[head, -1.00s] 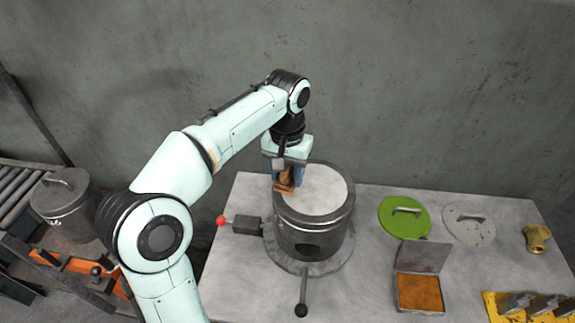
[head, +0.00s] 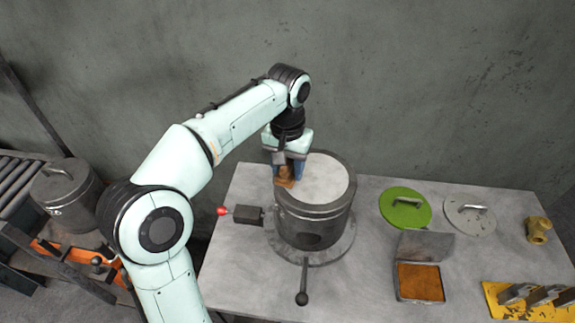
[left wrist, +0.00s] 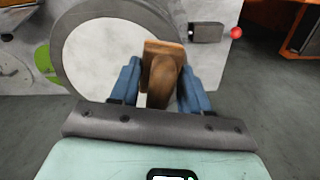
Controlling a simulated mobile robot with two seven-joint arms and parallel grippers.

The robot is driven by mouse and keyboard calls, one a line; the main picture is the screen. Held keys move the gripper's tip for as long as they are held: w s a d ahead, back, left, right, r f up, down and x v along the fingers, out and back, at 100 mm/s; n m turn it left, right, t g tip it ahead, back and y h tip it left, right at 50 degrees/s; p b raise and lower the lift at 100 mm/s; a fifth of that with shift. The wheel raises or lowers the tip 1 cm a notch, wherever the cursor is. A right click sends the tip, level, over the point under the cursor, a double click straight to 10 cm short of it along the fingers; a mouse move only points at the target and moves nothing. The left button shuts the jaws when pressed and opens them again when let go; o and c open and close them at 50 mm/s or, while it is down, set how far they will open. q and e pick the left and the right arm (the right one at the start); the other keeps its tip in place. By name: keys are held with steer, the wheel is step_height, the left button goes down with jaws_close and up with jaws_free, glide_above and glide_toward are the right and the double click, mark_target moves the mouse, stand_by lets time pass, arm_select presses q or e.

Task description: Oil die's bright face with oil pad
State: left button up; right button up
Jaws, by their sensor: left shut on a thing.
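The die's bright face (head: 322,181) is the pale round top of a dark grey cylinder on the table. It also shows in the left wrist view (left wrist: 95,60). My left gripper (head: 287,172) is shut on the brown wooden oil pad (head: 285,182), over the left edge of the bright face. In the left wrist view the pad (left wrist: 163,62) sits between the blue fingers and overlaps the rim of the face. The pad's underside is hidden, so I cannot tell whether it touches. My right gripper is not in view.
A red-knobbed lever (head: 222,210) and a front handle (head: 302,298) stick out from the die holder. To the right are a green lid (head: 405,218), a grey lid (head: 470,226), an open tin with an orange-brown filling (head: 420,283), a brass fitting (head: 538,230) and a yellow rack (head: 495,300).

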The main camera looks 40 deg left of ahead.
arm_select(q)
steer(key=shift+f+b, duration=0.45)
steer(key=shift+f, duration=0.6)
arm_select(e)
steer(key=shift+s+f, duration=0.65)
arm_select(q)
steer(key=shift+w+d+r+p, duration=0.1)
steer(key=shift+w+d+p, duration=0.2)
steer(key=shift+d, duration=0.3)
steer(key=shift+w+d+r+p, duration=0.1)
steer(key=shift+w+d+p, duration=0.15)
steer(key=shift+d, duration=0.3)
steer(key=shift+w+d+f, duration=0.1)
steer(key=shift+w+d, duration=0.25)
steer(key=shift+d, duration=0.05)
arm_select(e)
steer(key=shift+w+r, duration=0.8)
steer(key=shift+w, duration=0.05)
